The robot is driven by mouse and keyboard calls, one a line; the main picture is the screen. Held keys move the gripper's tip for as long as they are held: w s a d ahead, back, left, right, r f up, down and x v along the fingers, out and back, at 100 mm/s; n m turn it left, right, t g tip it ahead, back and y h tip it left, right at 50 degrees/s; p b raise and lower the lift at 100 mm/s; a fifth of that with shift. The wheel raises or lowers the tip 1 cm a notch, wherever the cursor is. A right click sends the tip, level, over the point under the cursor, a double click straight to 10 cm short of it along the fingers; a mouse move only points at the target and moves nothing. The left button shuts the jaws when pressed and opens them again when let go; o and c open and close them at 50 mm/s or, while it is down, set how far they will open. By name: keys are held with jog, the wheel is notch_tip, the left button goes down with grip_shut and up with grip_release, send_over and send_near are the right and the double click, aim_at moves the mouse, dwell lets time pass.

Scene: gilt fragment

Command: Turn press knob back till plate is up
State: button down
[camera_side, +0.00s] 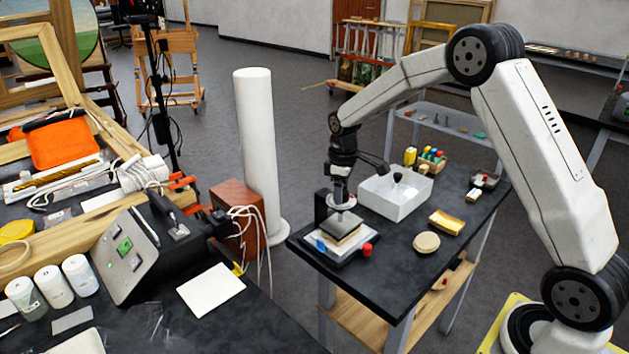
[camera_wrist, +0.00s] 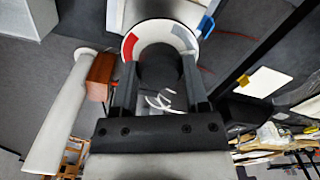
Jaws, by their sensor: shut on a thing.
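The small press stands at the near-left corner of the black bench in the side view, with a black upright post (camera_side: 321,207) and a white base (camera_side: 347,252). A pale plate (camera_side: 346,220) sits low over a tan-edged block (camera_side: 345,240); I cannot tell if they touch. My gripper (camera_side: 342,187) points down at the press top, above a pale round disc (camera_side: 345,203). In the wrist view my gripper (camera_wrist: 159,72) is shut on the dark press knob (camera_wrist: 160,62). Behind it is a white ring (camera_wrist: 147,30) with a red and a grey section.
A white bin (camera_side: 398,205) stands right behind the press. A round tan disc (camera_side: 426,242) and a yellow block (camera_side: 446,222) lie to the right. A red knob (camera_side: 367,250) sits at the base's right edge. A tall white cylinder (camera_side: 258,150) stands left of the bench.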

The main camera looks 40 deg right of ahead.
jog(key=n, duration=0.5)
jog(key=shift+n, duration=0.3)
jog(key=n, duration=0.5)
jog(key=shift+n, duration=0.3)
jog(key=shift+c, duration=0.4)
grip_release()
jog(key=shift+r, duration=3.95)
